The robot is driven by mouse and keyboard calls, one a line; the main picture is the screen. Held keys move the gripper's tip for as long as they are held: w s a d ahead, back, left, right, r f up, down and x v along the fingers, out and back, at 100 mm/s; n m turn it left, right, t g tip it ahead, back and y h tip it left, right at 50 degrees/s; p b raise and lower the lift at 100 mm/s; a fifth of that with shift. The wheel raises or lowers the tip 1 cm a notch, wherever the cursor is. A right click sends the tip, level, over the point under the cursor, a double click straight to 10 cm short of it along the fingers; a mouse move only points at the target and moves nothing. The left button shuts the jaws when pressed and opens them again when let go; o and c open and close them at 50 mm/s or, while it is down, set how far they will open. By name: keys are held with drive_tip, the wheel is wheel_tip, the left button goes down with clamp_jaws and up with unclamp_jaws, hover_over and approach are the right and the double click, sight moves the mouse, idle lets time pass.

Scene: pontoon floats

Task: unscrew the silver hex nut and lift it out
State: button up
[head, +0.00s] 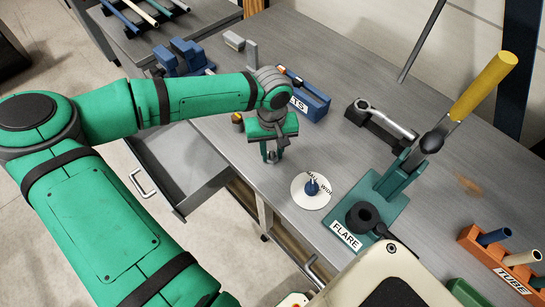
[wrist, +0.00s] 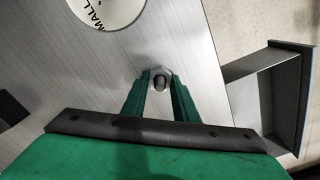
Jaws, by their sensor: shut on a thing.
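The silver hex nut (wrist: 160,72) sits between my fingertips in the wrist view, with a dark round end showing in its middle. In the head view the fingers mostly hide the nut. I cannot tell how far it is up its thread, or whether it is clear of it.
A round white disc (head: 305,199) with a blue knob lies right of my gripper. The teal flare tool (head: 379,207) with a yellow handle stands farther right. A blue labelled box (head: 314,104) is behind. An open drawer (head: 179,160) juts out at the left.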

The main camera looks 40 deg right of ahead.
drive_tip(key=shift+o, duration=0.3)
drive_tip(key=n, duration=0.2)
drive_tip(key=a+n, duration=0.1)
drive_tip(key=shift+w+n, duration=0.25)
drive_tip(key=shift+n, duration=0.05)
drive_tip(key=n, duration=0.5)
drive_tip(key=shift+d, duration=0.1)
drive_tip(key=shift+c, duration=0.3)
drive_tip(key=shift+n, duration=0.7)
drive_tip(key=n, duration=0.3)
drive_tip(key=shift+s, duration=0.1)
drive_tip(key=n, duration=0.4)
drive_tip(key=shift+n, duration=0.4)
drive_tip(key=n, duration=0.3)
drive_tip(key=shift+d+n, duration=0.1)
drive_tip(key=shift+n, duration=0.3)
drive_tip(key=shift+r, duration=0.1)
drive_tip(key=shift+n, duration=0.3)
